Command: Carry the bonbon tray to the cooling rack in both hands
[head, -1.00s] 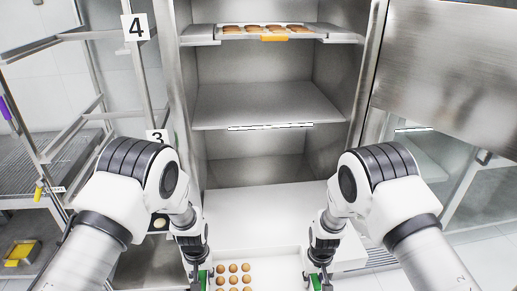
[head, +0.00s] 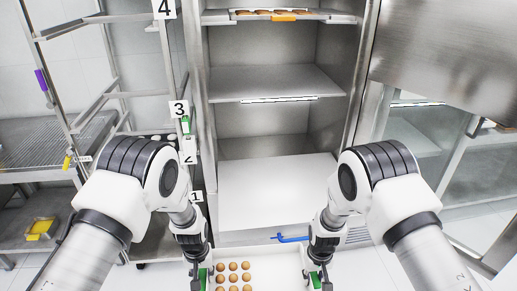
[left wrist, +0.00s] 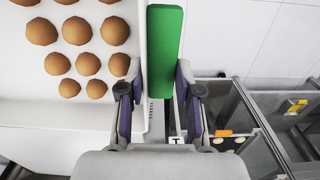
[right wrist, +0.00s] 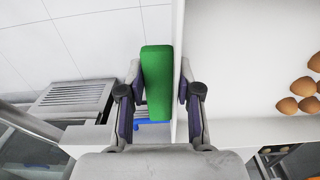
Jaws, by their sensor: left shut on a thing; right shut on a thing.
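The bonbon tray (head: 262,255) is white, with rows of round brown bonbons (head: 233,278) and a green grip on each side. It is at the bottom of the head view, partly cut off. My left gripper (head: 203,278) is shut on the left green grip (left wrist: 165,50), by the tray's wall. My right gripper (head: 318,278) is shut on the right green grip (right wrist: 157,82). The tray looks level, held in front of the cabinet. An open metal rack (head: 110,85) with number plates 1 to 4 stands at the left; it appears to be the cooling rack.
An open steel cabinet (head: 270,85) stands ahead; its top shelf holds another tray (head: 275,15) with brown pieces and an orange tag. Its steel door (head: 450,60) is open at the right. A blue handle (head: 290,238) shows beyond the tray. Floor shows around the tray.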

